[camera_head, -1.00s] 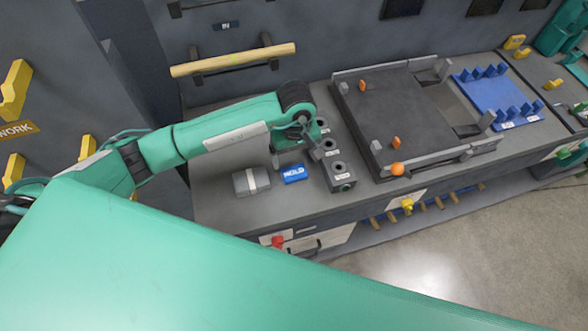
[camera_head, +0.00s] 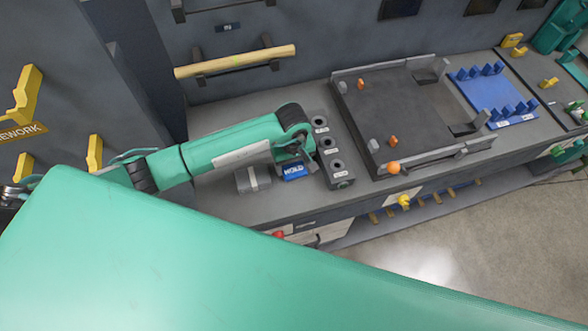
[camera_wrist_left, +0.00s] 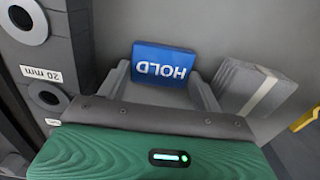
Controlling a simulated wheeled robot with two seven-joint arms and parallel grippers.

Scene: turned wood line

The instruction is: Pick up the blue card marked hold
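The blue card marked HOLD (camera_head: 293,172) lies on the grey bench top, its upper part close under my left gripper (camera_head: 296,158). In the left wrist view the card (camera_wrist_left: 162,63) shows with its white lettering upside down. The grey fingers of my left gripper (camera_wrist_left: 160,88) are apart, one to each side of the card's near part. I cannot tell whether they touch it. My right gripper is not in view.
A grey block with a pale band (camera_head: 252,180) lies just left of the card. A dark block with labelled round holes (camera_head: 337,172) stands close on its right. A dark tray fixture (camera_head: 400,110) and a blue rack (camera_head: 497,95) are farther right.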

